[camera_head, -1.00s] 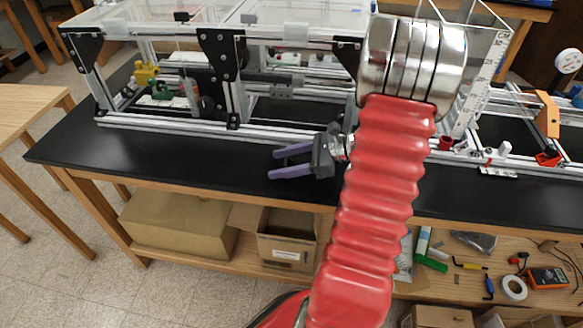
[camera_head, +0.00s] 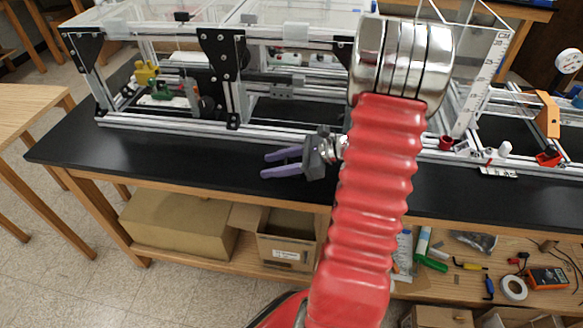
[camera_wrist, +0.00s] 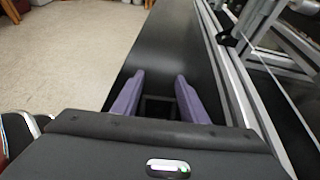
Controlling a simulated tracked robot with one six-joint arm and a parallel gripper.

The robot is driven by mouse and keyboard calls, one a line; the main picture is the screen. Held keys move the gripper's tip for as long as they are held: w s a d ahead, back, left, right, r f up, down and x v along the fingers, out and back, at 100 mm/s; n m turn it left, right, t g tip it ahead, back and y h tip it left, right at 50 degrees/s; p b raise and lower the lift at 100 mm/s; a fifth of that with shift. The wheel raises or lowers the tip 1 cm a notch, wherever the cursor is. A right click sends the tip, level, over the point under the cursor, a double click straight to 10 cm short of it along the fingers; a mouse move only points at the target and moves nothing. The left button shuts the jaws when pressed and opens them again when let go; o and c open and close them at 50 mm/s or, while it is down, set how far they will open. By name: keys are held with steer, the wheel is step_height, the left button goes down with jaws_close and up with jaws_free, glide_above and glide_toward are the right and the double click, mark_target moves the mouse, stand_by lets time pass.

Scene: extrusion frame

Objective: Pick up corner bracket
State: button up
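My gripper (camera_head: 266,164) is open over the front strip of the black bench top, its purple fingers pointing left. In the wrist view my gripper (camera_wrist: 160,75) shows its two fingers apart, with no object clearly held between them. Several black bracket plates are bolted to the extrusion frame, one at its middle upright (camera_head: 222,75) and one at its left corner (camera_head: 84,48). A small grey bracket-like piece (camera_head: 282,91) sits on a rail inside the frame. I cannot tell which of these is the corner bracket of the task. My gripper is apart from all of them.
The aluminium extrusion frame (camera_head: 180,125) stands along the bench behind my gripper. The black bench top (camera_head: 130,150) is clear left of the fingers. Red clamps (camera_head: 546,159) and small parts lie at the right. Cardboard boxes (camera_head: 180,222) stand on the shelf below.

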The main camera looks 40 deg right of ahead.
steer(key=c, duration=0.7)
steer(key=shift+c, duration=0.2)
step_height(320, 180, up, 10)
stand_by(0.4)
stand_by(0.4)
